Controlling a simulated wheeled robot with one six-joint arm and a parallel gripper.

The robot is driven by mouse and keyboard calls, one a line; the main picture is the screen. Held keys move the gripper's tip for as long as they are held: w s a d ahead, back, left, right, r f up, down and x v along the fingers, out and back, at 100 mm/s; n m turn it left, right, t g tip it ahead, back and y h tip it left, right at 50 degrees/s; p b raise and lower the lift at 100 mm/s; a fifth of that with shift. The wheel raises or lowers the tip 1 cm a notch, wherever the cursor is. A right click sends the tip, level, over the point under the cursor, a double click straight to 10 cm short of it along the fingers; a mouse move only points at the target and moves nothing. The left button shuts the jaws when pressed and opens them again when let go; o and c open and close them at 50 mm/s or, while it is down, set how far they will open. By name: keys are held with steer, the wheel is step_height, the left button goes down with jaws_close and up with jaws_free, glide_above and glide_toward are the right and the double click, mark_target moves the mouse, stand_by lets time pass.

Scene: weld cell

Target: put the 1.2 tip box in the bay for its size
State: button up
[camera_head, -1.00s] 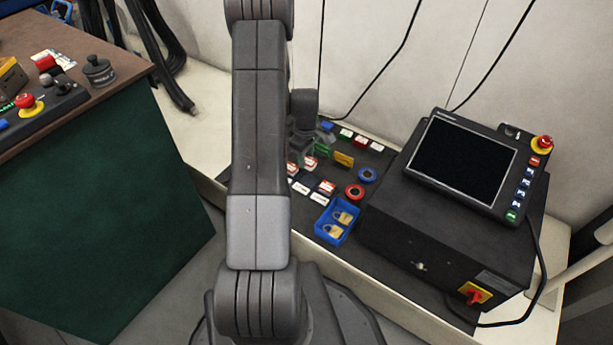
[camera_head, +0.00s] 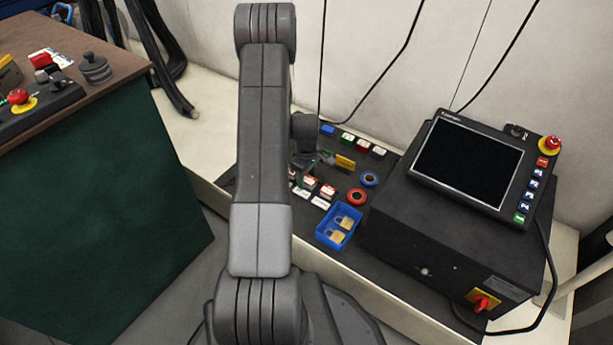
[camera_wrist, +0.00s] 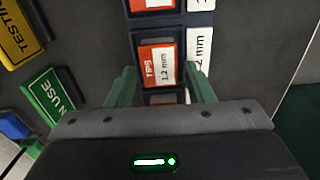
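The 1.2 tip box (camera_wrist: 160,66), orange and white and marked "TIPS 1.2 mm", is in the middle bay of a dark rack (camera_wrist: 126,38) in the wrist view. The label (camera_wrist: 201,52) beside that bay reads "2 mm", its start hidden by a finger. In the head view the box (camera_head: 310,182) is in the row under my gripper (camera_head: 304,163). In the wrist view my gripper (camera_wrist: 160,76) is open, its green fingers on either side of the box with a small gap. I cannot tell how deep the box is seated.
Another tip box (camera_wrist: 152,5) lies in the bay beyond, and one nearer is mostly hidden. Yellow (camera_wrist: 17,35) and green (camera_wrist: 48,95) signs lie alongside. A blue tray with padlocks (camera_head: 325,233), tape rolls (camera_head: 357,197) and the control box (camera_head: 450,250) stand to the right.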

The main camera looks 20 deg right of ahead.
mark_target(306, 178)
steer(key=shift+o, duration=0.2)
steer(key=shift+r, duration=0.1)
step_height(306, 178, up, 12)
steer(key=p, duration=0.4)
steer(key=shift+p, duration=0.3)
steer(key=shift+f+b, duration=1.6)
steer(key=shift+f, duration=2.65)
steer(key=shift+f, duration=0.1)
